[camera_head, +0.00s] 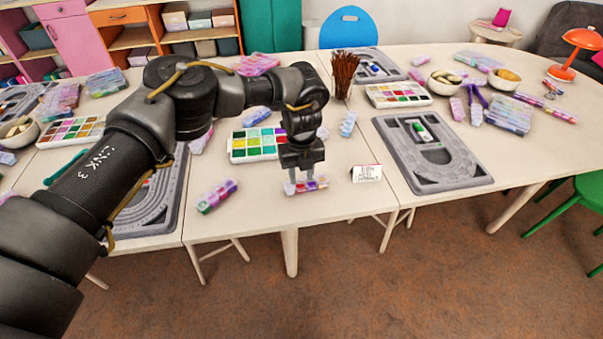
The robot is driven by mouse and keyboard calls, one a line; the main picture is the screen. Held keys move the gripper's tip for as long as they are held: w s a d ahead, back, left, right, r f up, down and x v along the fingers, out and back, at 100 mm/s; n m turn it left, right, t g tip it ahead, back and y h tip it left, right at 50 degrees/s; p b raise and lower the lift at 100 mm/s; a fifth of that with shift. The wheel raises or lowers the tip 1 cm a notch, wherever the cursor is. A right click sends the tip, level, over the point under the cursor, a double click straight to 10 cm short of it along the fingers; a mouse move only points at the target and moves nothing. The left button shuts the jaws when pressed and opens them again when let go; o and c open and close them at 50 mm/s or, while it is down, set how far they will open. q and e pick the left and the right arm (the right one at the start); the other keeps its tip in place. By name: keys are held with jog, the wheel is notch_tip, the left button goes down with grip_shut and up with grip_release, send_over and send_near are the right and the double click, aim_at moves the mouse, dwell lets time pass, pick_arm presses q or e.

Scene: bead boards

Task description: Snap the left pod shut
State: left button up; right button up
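Two small bead pods with clear, colourful sections lie near the front edge of the middle table. The left pod (216,196) is pink, purple and green and lies slanted; I cannot tell whether its lids are up or down. The other pod (311,186), pink, purple and yellow, lies to its right. My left gripper (305,182) points down right at this second pod and partly hides it. Its fingers look spread apart along the pod; I cannot tell whether they touch it. My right gripper is out of view.
A paint-like bead palette (252,146) stands behind my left gripper. A small white labelled box (367,173) lies to the right. A grey bead board (462,174) lies farther right; another (167,211) is partly behind my arm. Bare table shows between the two pods.

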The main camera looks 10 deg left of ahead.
aim_at(302, 189)
pick_arm(q)
jog(key=c, duration=0.7)
jog(key=shift+o, duration=0.2)
jog(key=shift+s+d+f+t, duration=0.1)
jog(key=shift+s+t, duration=0.2)
jog(key=shift+t, duration=0.1)
jog(key=shift+s+d+f+t+y+p, duration=0.1)
jog(key=shift+s+f+t+y+p, duration=0.15)
jog(key=shift+t+y+p, duration=0.2)
jog(key=t, duration=0.1)
jog(key=f+t+y, duration=0.1)
jog(key=s+t, duration=0.1)
jog(key=t, duration=0.1)
jog(key=shift+s+d+f+y, duration=0.1)
jog(key=shift+d+f+y, duration=0.15)
jog(key=shift+d+f, duration=0.05)
jog(key=shift+s+f+t, duration=0.1)
jog(key=shift+f+t, duration=0.05)
jog(key=shift+t, duration=0.1)
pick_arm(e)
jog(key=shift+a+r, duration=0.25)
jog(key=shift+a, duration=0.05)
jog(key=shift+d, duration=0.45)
